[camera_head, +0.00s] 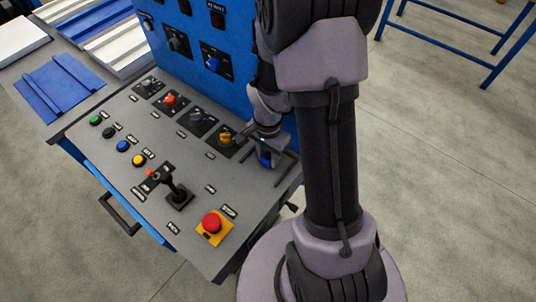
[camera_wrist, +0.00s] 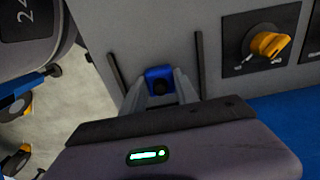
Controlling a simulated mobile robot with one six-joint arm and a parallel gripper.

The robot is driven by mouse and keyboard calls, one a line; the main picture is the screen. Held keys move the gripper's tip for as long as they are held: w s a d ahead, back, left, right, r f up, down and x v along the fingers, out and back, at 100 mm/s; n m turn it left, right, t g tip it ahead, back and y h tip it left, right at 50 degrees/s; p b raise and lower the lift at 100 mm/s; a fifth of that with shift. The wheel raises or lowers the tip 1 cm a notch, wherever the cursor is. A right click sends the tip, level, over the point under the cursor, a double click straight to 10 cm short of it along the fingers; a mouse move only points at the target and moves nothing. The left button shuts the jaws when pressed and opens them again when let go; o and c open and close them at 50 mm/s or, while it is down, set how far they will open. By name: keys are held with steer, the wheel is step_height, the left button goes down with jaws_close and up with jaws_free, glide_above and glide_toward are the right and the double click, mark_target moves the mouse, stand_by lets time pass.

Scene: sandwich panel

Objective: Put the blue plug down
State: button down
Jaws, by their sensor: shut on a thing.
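The blue plug (camera_wrist: 158,72) is between the two fingers of my gripper (camera_wrist: 161,90) in the wrist view. Its near end is dark and round. In the head view a small blue part of the plug (camera_head: 265,161) shows below my gripper (camera_head: 266,152), at the right end of the grey panel (camera_head: 190,215). My gripper is shut on the plug, low over the panel. Two thin black bars (camera_wrist: 198,62) flank it, one on each side. I cannot tell whether the plug touches the panel surface, and my arm hides part of this area.
A yellow-orange rotary knob (camera_head: 226,138) is close left of my gripper; it also shows in the wrist view (camera_wrist: 269,44). A black joystick (camera_head: 175,188) and a red emergency button (camera_head: 212,223) are nearer the front. A blue upright panel (camera_head: 185,65) rises behind.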

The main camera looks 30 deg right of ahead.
steer(key=c, duration=0.9)
jaws_free()
steer(key=shift+c, duration=0.2)
step_height(320, 180, up, 13)
steer(key=p, duration=0.7)
step_height(320, 180, up, 4)
steer(key=n+t, duration=0.1)
glide_above(268, 154)
steer(key=a, duration=0.2)
steer(key=s+a+r+n+t+y, duration=0.1)
steer(key=s+a+r+n, duration=0.3)
steer(key=r, duration=0.4)
steer(key=s+a+r+n+t+y, duration=0.1)
steer(key=s+a+r+n+t, duration=0.2)
steer(key=s+a+r, duration=0.4)
steer(key=shift+a+r+n+t, duration=0.4)
steer(key=shift+a+r+n, duration=0.25)
steer(key=shift+a+n, duration=0.15)
steer(key=shift+s, duration=0.15)
